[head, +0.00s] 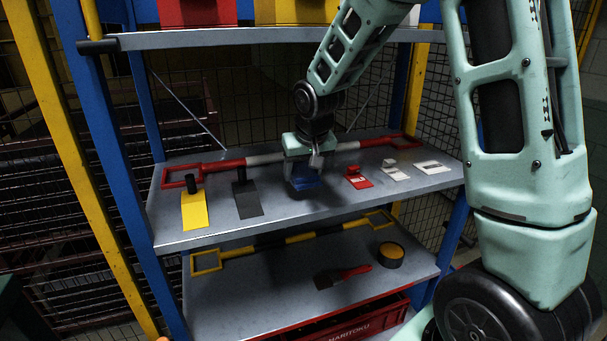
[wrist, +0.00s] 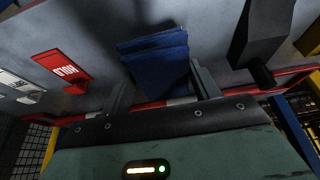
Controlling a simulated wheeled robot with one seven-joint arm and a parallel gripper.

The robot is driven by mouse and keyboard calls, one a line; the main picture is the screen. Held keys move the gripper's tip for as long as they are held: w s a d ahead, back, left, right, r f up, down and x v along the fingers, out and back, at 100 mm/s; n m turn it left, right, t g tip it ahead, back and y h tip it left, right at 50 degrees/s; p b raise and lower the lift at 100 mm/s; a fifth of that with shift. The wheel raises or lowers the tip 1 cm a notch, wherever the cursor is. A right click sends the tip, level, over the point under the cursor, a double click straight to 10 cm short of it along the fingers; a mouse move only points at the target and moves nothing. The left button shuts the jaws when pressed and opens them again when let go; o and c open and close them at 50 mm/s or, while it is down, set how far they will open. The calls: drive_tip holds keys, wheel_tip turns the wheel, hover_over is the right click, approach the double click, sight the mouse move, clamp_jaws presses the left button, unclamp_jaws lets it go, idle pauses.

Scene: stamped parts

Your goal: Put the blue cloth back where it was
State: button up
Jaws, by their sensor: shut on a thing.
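The blue cloth (head: 304,179) is a folded stack at the middle of the upper shelf board (head: 285,218). My gripper (head: 303,160) points down over it and is shut on it. In the wrist view the folded blue cloth (wrist: 156,52) shows between the two fingers of my gripper (wrist: 162,85). The cloth is at or just above the board; I cannot tell whether it touches.
Right are a red tag (head: 359,180) and two white tags (head: 395,172). A red-and-white bar (head: 219,165) runs behind. A brush (head: 345,275) and tape roll (head: 391,253) lie below.

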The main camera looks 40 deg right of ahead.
sight(305, 173)
drive_tip(key=shift+w+f+p, duration=0.1)
drive_tip(key=shift+f+p, duration=0.75)
drive_tip(key=shift+f, duration=0.95)
drive_tip(key=o, duration=0.9)
drive_tip(key=shift+f, duration=0.15)
drive_tip(key=shift+o, duration=0.2)
drive_tip(key=shift+r, duration=0.4)
drive_tip(key=b+v, duration=0.3)
drive_tip(key=v, duration=0.8)
drive_tip(key=shift+s+r, duration=0.2)
drive_tip(key=shift+s, duration=0.05)
